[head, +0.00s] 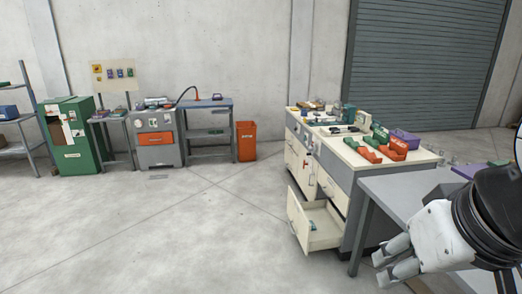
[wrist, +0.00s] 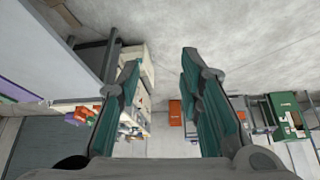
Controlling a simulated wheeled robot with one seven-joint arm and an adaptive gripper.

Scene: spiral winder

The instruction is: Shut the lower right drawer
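The lower right drawer (head: 297,221) is cream and stands pulled out from the near end of the cream cabinet (head: 331,170), close to the floor. A small item (head: 312,226) lies inside it. My gripper (head: 384,268) is at the lower right of the head view, to the right of the drawer and apart from it, beside a grey table. In the wrist view my gripper (wrist: 160,68) has its two teal fingers spread with nothing between them. The cabinet shows partly behind the left finger there, and I cannot clearly make out the drawer.
The grey table (head: 408,188) stands between my arm and the cabinet. Orange and green holders (head: 362,150) lie on the cabinet top. An orange bin (head: 246,141), a workbench and a green cabinet (head: 82,155) line the back wall. The floor left of the drawer is clear.

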